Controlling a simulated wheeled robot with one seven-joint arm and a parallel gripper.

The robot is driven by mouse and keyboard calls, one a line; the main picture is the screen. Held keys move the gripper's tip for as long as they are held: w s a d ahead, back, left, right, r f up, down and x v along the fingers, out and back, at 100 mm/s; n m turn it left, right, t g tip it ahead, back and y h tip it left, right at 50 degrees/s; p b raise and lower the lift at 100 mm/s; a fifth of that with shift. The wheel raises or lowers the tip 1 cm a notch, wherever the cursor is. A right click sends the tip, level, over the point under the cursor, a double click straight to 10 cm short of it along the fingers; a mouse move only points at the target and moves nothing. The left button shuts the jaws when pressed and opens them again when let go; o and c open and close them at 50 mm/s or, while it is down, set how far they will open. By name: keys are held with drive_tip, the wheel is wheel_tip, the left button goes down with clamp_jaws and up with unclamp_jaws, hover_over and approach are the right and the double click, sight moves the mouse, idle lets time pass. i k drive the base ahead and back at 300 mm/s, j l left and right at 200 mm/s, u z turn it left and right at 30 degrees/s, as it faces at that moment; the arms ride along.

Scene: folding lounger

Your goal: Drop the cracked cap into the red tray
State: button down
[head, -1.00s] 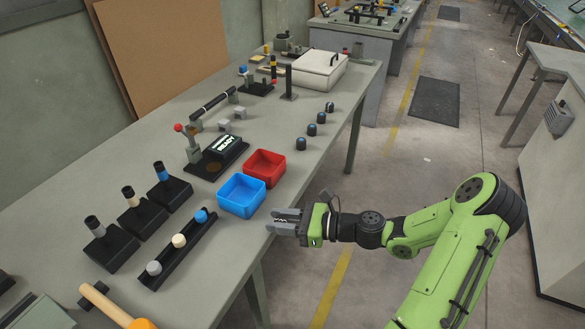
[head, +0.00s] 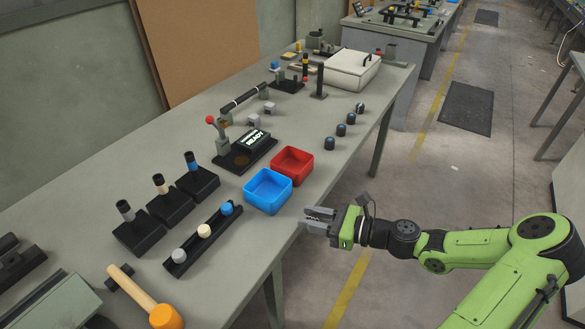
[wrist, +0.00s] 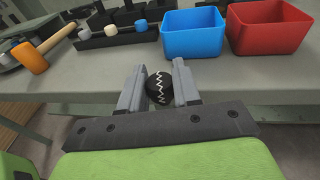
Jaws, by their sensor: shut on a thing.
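My gripper (head: 306,219) is out beside the table's front edge, near the blue tray. In the wrist view its fingers (wrist: 158,72) are closed around a round black cap (wrist: 159,88) with a white zigzag crack line. The cap is between the two fingers, apart from the trays. The red tray (head: 304,171) is on the table, just behind and right of the blue one. It also shows in the wrist view (wrist: 265,40), at the upper right, ahead of the gripper. Its inner floor is mostly hidden there.
The blue tray (head: 262,203) touches or nearly touches the red tray. A rack with several coloured caps (head: 183,258) and an orange-headed mallet (head: 142,288) lie to the left. Several dark caps (head: 341,130) stand right of the trays. The aisle floor is clear.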

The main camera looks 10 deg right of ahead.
sight(298, 171)
drive_tip(key=l+u, duration=0.55)
drive_tip(key=u, duration=0.2)
drive_tip(key=k+l+u, duration=0.15)
drive_tip(key=u, duration=0.2)
drive_tip(key=l+u, duration=0.35)
drive_tip(key=i+j, duration=0.2)
drive_tip(key=i, duration=0.2)
